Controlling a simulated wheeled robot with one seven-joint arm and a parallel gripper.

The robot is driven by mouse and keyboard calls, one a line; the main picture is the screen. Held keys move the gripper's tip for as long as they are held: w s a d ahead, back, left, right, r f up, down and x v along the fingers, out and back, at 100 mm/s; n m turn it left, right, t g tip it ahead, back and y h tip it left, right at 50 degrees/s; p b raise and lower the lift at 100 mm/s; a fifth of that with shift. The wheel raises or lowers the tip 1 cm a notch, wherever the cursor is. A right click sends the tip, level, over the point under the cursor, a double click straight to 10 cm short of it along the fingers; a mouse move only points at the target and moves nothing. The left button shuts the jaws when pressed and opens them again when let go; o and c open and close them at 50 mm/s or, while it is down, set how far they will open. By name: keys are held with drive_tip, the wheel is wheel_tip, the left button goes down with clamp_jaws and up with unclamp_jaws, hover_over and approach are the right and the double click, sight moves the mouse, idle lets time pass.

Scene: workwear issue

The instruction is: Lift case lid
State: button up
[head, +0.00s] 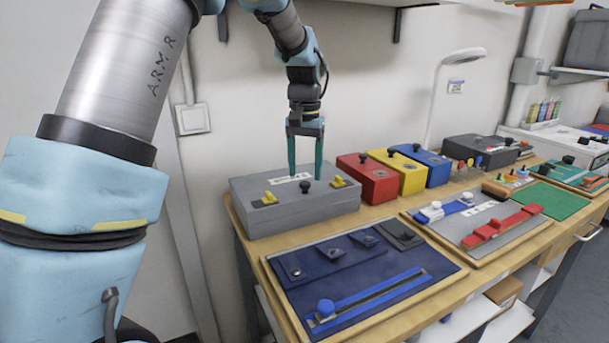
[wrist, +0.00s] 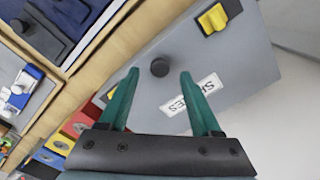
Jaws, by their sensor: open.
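The grey case (head: 296,211) stands closed on the left end of the wooden bench. Its lid carries a black knob (head: 306,186), a white label and two yellow latches, one at the left (head: 268,198) and one at the right (head: 338,182). My gripper (head: 306,172) points down above the lid, open, with green fingers. In the wrist view the gripper (wrist: 158,75) has the black knob (wrist: 160,67) between and just beyond its fingertips. The fingers do not visibly touch the knob. One yellow latch (wrist: 212,19) also shows there.
Red (head: 368,180), yellow (head: 402,172) and blue (head: 430,165) boxes with black knobs stand right of the case. A dark blue mat (head: 350,300) with a blue-handled slider lies in front. The wall is close behind the case.

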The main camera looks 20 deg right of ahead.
drive_tip(key=shift+f, duration=1.4)
drive_tip(key=shift+c, duration=0.2)
clamp_jaws()
drive_tip(key=shift+r, duration=0.1)
